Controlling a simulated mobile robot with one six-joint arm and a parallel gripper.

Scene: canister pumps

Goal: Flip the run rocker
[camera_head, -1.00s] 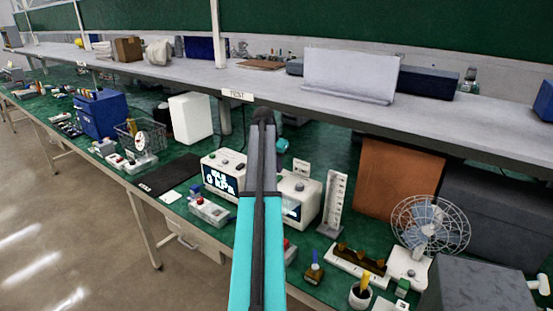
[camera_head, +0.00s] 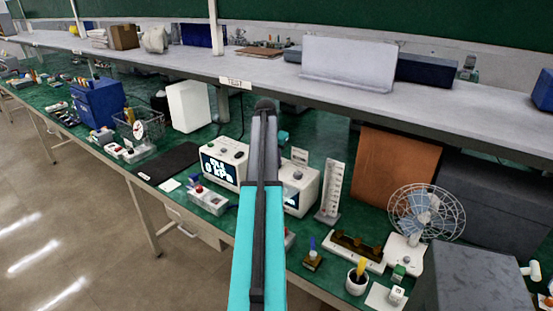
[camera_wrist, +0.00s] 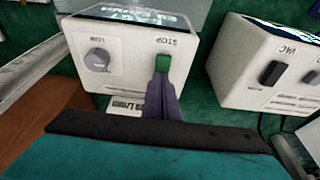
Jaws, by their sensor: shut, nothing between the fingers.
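In the wrist view a white pump unit (camera_wrist: 133,50) carries a green rocker (camera_wrist: 163,63), a grey round knob (camera_wrist: 97,60) and a lit display (camera_wrist: 135,15). The word STOP is printed by the rocker's upper end, upside down in this view. My gripper (camera_wrist: 162,88) is shut and empty. Its tips are at the rocker's lower end; I cannot tell whether they touch it. The fingers cover the panel just below. In the head view two pump units, the left one (camera_head: 222,163) and the right one (camera_head: 298,190), stand behind my arm, which hides my gripper there.
A second white unit (camera_wrist: 262,62) with a dark switch (camera_wrist: 271,73) stands at right in the wrist view. In the head view a gauge stand (camera_head: 333,190), a fan (camera_head: 427,212) and a brown panel (camera_head: 396,177) are to the right. The grey shelf (camera_head: 200,75) runs above the bench.

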